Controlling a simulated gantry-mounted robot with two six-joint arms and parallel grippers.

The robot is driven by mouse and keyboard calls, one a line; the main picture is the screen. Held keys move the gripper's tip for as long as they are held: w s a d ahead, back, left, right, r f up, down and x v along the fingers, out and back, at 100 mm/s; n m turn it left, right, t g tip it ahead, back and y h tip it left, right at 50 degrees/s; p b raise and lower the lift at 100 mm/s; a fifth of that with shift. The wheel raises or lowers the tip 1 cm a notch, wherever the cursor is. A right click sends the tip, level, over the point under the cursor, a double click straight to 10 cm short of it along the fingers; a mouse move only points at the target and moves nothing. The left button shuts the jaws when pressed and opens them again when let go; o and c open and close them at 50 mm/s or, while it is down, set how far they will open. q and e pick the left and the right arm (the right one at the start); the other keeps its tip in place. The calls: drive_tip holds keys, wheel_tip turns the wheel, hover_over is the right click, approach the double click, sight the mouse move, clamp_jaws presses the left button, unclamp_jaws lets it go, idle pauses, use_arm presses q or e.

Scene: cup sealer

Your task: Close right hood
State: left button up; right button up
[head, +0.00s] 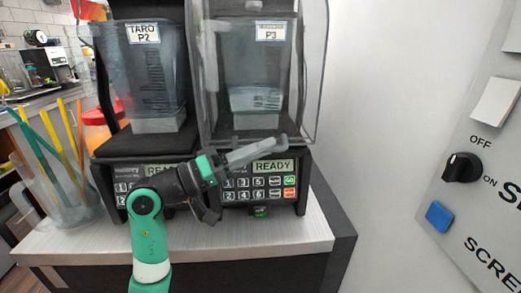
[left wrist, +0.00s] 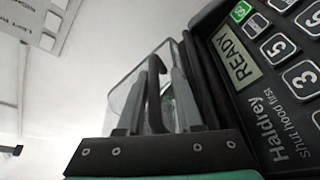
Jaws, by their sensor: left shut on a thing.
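The right hood (head: 312,70) is a clear box around the right blender jar (head: 254,65), labelled P3. Its lower edge is close above the right control panel, and I cannot tell whether it is fully shut. My left gripper (head: 282,144) is in front of the hood's lower edge, over the top of that panel. In the left wrist view, the fingers (left wrist: 163,75) are on either side of a dark curved handle (left wrist: 154,95) and shut on it, with the clear hood (left wrist: 126,98) behind. My right gripper is in neither view.
The left blender jar (head: 150,75), labelled TARO P2, stands beside the right one. A clear container (head: 65,205) with colored straws is at the left. A wall panel with a black knob (head: 462,168) and a blue button (head: 439,216) is at the right. The counter's right front (head: 300,235) is clear.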

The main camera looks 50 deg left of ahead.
use_arm(q)
drive_tip(key=p+v, duration=0.1)
drive_tip(key=v, duration=1)
drive_tip(key=shift+s, duration=0.3)
drive_tip(key=shift+f, duration=0.1)
